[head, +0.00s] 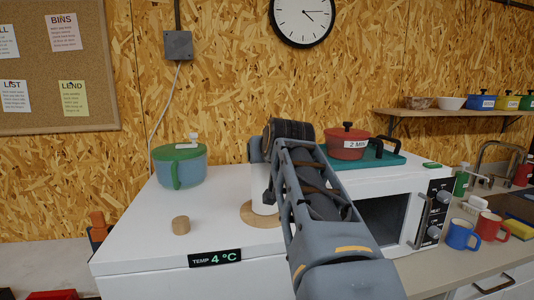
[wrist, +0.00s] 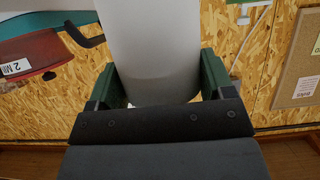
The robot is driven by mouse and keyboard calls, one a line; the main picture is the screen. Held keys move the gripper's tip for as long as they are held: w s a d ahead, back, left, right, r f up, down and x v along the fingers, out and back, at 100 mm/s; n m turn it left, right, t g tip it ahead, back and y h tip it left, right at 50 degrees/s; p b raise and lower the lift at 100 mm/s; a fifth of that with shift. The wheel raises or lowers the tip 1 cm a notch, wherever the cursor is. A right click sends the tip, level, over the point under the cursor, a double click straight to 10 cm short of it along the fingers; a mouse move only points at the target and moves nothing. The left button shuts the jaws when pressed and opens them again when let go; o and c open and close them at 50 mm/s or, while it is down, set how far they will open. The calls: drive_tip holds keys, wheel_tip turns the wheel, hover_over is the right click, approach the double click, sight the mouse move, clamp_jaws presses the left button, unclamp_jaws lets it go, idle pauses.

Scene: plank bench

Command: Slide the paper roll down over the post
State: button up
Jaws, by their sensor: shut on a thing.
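The white paper roll (head: 262,188) stands roughly upright above the round wooden base (head: 248,214) on the white appliance top. My arm covers its right side. In the wrist view the paper roll (wrist: 148,45) fills the space between the green fingers of my gripper (wrist: 160,78), which is shut on it. The post itself does not show; the roll and my arm hide where it would be. The roll's lower end overlaps the wooden base in the head view, but I cannot tell whether it touches it.
A blue-grey pot with a green lid (head: 180,168) and a small wooden cylinder (head: 181,226) stand to the left. A red pot (head: 346,145) on a teal tray (head: 388,157) is behind right. Mugs (head: 461,236) stand on the right counter.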

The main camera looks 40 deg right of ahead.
drive_tip(key=o, duration=1.2)
drive_tip(key=shift+o, duration=0.2)
